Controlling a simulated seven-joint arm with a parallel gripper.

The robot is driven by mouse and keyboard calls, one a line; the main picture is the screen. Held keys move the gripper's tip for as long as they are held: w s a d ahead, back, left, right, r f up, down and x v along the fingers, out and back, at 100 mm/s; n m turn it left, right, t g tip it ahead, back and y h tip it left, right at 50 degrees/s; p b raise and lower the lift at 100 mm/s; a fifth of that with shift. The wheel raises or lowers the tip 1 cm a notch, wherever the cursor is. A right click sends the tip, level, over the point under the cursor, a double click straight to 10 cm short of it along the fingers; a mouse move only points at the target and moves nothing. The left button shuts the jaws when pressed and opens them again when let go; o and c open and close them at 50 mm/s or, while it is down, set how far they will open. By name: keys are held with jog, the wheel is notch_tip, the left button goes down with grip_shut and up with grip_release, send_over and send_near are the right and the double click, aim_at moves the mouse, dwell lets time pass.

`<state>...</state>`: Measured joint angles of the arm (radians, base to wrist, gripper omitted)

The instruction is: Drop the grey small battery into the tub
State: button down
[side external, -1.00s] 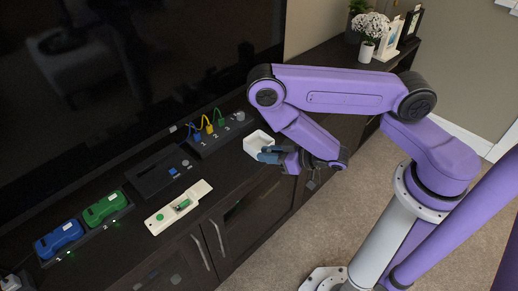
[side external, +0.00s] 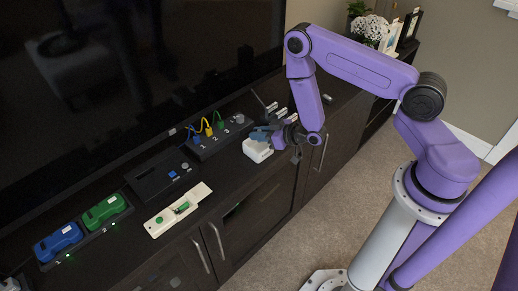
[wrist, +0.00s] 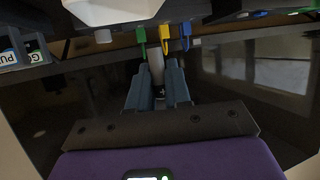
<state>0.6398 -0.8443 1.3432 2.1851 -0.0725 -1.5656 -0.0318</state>
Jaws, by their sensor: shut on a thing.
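The white tub (side external: 257,152) stands on the dark cabinet top near its front edge, right of the numbered block. My gripper (side external: 263,133) is just above and behind the tub's rim, overlapping it in the side view, so the inside of the tub is mostly hidden. In the wrist view the blue-grey fingers are shut on a grey cylinder, the grey small battery (wrist: 157,66). The tub (wrist: 112,10) shows at the top edge of the wrist view, apart from the battery.
The numbered block with coloured plugs (side external: 212,133) is left of the gripper. Small silvery upright pieces (side external: 281,113) stand behind it. A cream holder with a green cell (side external: 178,209), a dark box (side external: 160,175) and blue (side external: 58,242) and green (side external: 105,210) packs are further left. The television (side external: 130,80) rises behind.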

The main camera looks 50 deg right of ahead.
jog(key=w+d, duration=0.3)
jog(key=d, duration=0.1)
send_over(262, 149)
jog(key=shift+f, duration=2.8)
jog(key=c, duration=1)
grip_release()
jog(key=v, duration=1.7)
jog(key=shift+s+d+r, duration=0.1)
jog(key=shift+d+r, duration=0.05)
jog(key=shift+d, duration=0.1)
